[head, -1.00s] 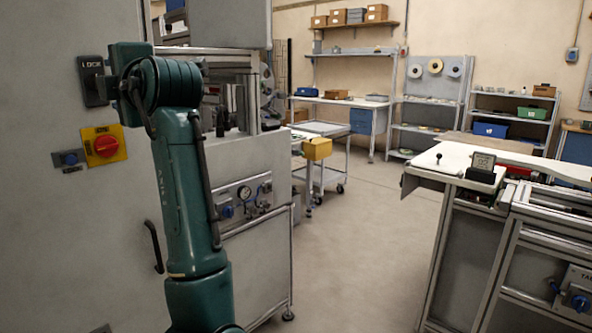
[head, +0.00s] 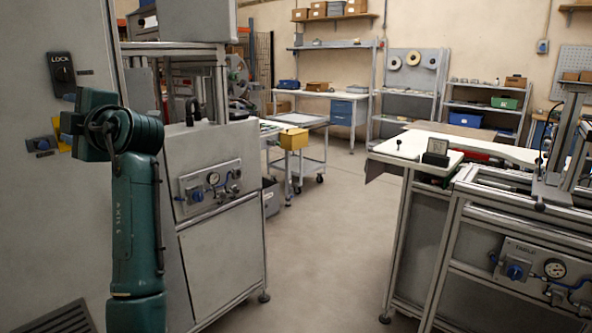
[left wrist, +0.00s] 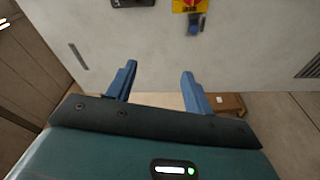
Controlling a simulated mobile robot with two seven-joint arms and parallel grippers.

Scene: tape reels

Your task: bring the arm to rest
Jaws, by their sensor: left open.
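My left arm (head: 138,225) stands raised at the left of the head view, its forearm folded toward the grey cabinet. Its gripper fingers are hidden in that view. In the left wrist view my left gripper (left wrist: 158,88) shows two blue fingers spread apart with nothing between them. The grey cabinet front (left wrist: 150,45) lies beyond the fingertips. My right gripper is in neither view.
The grey cabinet (head: 35,190) with a black lock switch (head: 62,72) is close behind my left arm. A machine with gauges (head: 215,190) stands beside it. A workbench (head: 420,150) is at the right. Open floor (head: 310,250) lies between.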

